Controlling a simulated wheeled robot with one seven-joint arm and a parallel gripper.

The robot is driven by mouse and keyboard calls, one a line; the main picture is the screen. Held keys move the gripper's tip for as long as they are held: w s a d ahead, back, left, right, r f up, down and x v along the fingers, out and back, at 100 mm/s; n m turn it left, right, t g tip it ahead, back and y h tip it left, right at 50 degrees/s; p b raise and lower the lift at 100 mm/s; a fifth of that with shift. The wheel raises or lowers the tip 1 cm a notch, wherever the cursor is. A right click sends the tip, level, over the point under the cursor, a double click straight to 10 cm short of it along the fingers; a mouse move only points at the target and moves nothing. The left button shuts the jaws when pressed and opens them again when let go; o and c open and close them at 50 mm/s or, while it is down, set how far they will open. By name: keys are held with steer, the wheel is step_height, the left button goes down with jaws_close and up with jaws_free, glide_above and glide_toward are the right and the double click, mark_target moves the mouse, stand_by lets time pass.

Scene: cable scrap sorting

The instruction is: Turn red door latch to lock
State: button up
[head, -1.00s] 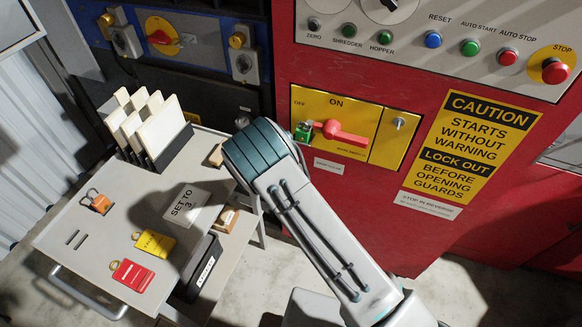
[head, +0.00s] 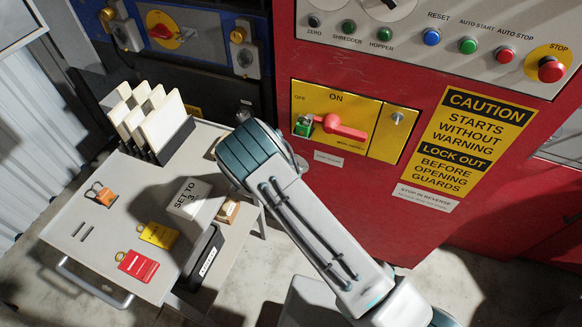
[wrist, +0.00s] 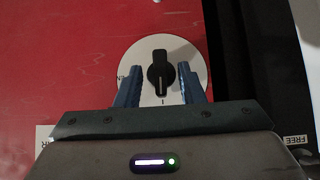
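In the wrist view a black knob (wrist: 158,70) stands upright on a white round dial (wrist: 189,56) on a red surface. Its pale pointer line points down to an "I" mark; part of another mark shows at the dial's left. I take this knob for the latch of the red door. My gripper (wrist: 161,92) is open, its blue fingers on either side of the dial's lower part, with gaps between them and the knob. I cannot tell how far the knob is in depth. In the head view my arm hides the gripper and this knob.
The red machine has a yellow switch plate with a red handle (head: 340,128) and a green padlock (head: 303,125). A grey cart (head: 75,250) with an orange padlock (head: 100,195), tags and upright boards stands at left. A dark vertical strip (wrist: 243,60) lies right of the dial.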

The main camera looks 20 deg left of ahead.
steer(key=v, duration=1.4)
steer(key=shift+w, duration=0.1)
steer(key=d+r+g+y, duration=0.2)
steer(key=d+r, duration=0.4)
steer(key=r, duration=0.4)
steer(key=d+r+g+y, duration=0.25)
steer(key=d+r, duration=0.45)
steer(key=r, duration=0.4)
steer(key=s+d+r+h, duration=0.2)
steer(key=s+d+r, duration=0.2)
steer(key=s+d, duration=0.5)
steer(key=s+d+r+g+h, duration=0.1)
steer(key=s+d+r, duration=0.3)
steer(key=s+d, duration=0.5)
steer(key=d, duration=0.4)
steer(key=shift+d+r+n+h, duration=0.25)
steer(key=shift+r+n+h, duration=0.1)
steer(key=shift+n, duration=0.05)
steer(key=shift+g, duration=0.25)
